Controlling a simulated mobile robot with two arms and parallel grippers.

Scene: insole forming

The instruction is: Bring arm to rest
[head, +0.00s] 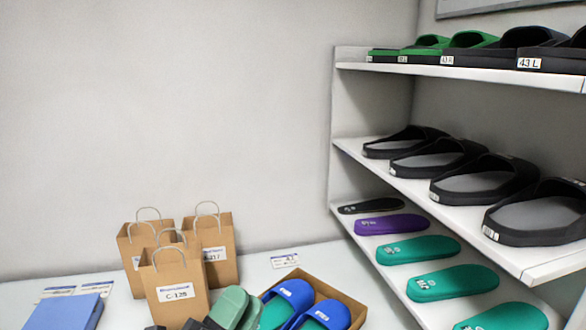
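Only a small dark part of what looks like my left gripper (200,324) shows at the bottom edge, in front of the paper bags and left of the green slippers. Most of it is cut off by the frame, so I cannot tell whether its fingers are open or shut. I see nothing held in it. My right gripper is not in view.
Brown paper bags (177,294) stand on the white table (120,300). Green slippers (231,305) lie beside a cardboard box (345,299) with blue slippers (293,292). A blue box (65,313) lies left. A shelf (350,150) with slippers and insoles stands right.

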